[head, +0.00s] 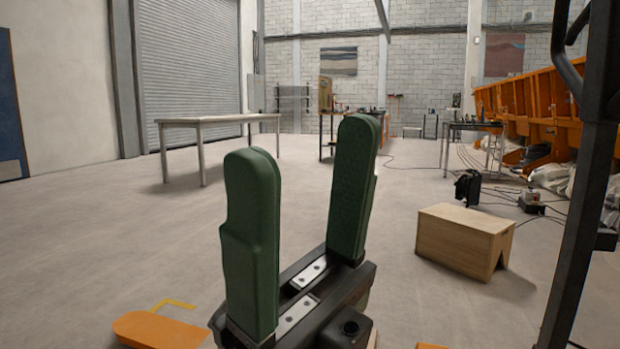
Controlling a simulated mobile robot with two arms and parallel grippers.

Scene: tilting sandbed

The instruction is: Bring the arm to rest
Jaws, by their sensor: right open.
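My right gripper (306,140) is in the lower middle of the head view, close to the camera. Its two thick green fingers point up and stand wide apart, with nothing between them. The dark gripper body shows below them. The rest of the right arm is mostly out of the frame at the bottom. My left gripper is not in view.
A wooden step box (462,243) stands on the floor to the right of the gripper. A long table (215,122) stands at the back left. Orange machinery (535,110), cables and a black case (467,188) are at the right. The left floor is clear.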

